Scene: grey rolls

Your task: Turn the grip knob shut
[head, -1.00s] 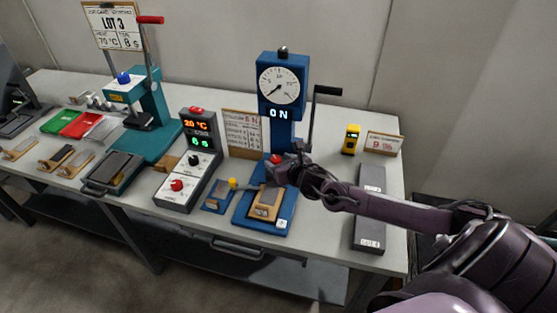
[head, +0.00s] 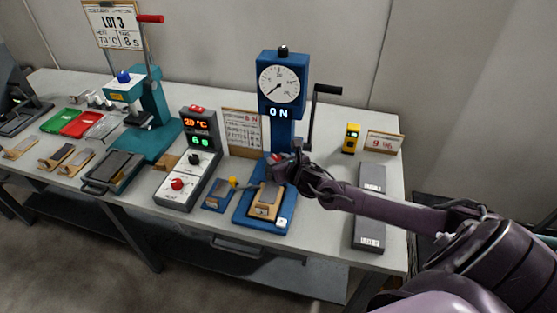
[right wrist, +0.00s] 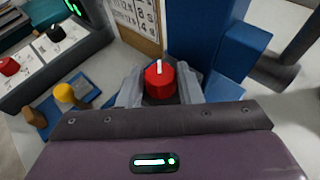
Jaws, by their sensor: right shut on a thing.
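The red grip knob (right wrist: 160,82) has a white pointer line and sits at the foot of the blue force tester (head: 282,85). In the right wrist view it is between the two grey fingers of my right gripper (right wrist: 160,88), which is shut on it. The pointer line stands nearly upright in that view. In the head view my right gripper (head: 278,166) reaches the tester's base from the right and hides most of the knob. A tan and grey piece (head: 268,196) lies on the blue base in front of it. My left gripper is not in view.
A hand crank (head: 326,90) rises right of the tester, whose display reads 0 N. A control box (head: 186,178) with knobs, a small blue block with a yellow knob (head: 233,183) and a card (head: 241,132) stand left. A long grey block (head: 370,205) lies right.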

